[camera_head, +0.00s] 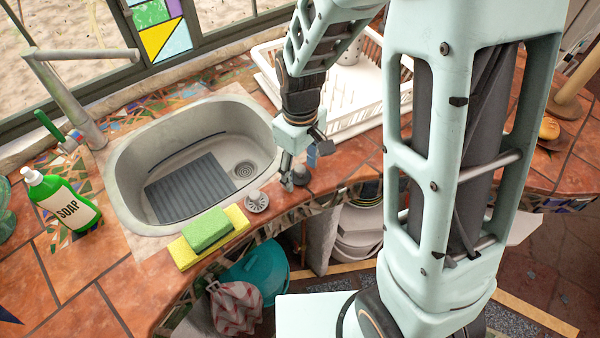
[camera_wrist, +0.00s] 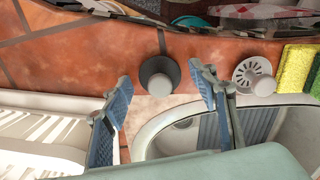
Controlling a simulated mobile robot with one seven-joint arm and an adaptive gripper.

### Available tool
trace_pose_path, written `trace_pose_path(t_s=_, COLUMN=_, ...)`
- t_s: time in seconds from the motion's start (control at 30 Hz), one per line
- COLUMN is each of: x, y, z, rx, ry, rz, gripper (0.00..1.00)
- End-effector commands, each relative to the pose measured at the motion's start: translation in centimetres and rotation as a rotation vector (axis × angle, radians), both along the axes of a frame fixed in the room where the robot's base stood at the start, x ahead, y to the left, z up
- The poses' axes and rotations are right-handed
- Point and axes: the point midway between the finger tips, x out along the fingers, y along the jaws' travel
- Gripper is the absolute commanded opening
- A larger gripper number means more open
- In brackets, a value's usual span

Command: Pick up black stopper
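The black stopper (camera_wrist: 160,76) is a dark round disc with a lighter grey knob. It lies on the terracotta counter beside the sink's rim. In the head view the stopper (camera_head: 301,178) shows just below my gripper (camera_head: 299,168), partly hidden by it. In the wrist view my gripper (camera_wrist: 161,78) is open, with one blue-padded finger on each side of the stopper in the picture. The fingers look apart from the stopper, and nothing is held. How high they are above the counter is hard to tell.
A pale slotted strainer (camera_wrist: 254,75) lies near the stopper, with yellow and green sponges (camera_head: 207,231) beyond. The sink (camera_head: 130,190) and white dish rack (camera_head: 345,120) flank the gripper. A soap bottle (camera_head: 60,200) stands at left. The counter's front edge is close.

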Motion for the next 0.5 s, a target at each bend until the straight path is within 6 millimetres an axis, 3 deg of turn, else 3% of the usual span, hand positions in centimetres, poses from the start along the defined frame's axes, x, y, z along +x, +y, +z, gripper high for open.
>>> trace_pose_path(t_s=0.07, x=0.01, y=0.01, z=0.02, rx=0.000, ry=0.000, rz=0.000, gripper=0.42)
trace_pose_path(t_s=0.33, x=0.01, y=0.01, z=0.03, rx=0.000, ry=0.000, rz=0.000, gripper=0.13)
trace_pose_path(t_s=0.5, x=0.02, y=0.01, z=0.05, rx=0.000, ry=0.000, rz=0.000, gripper=0.12)
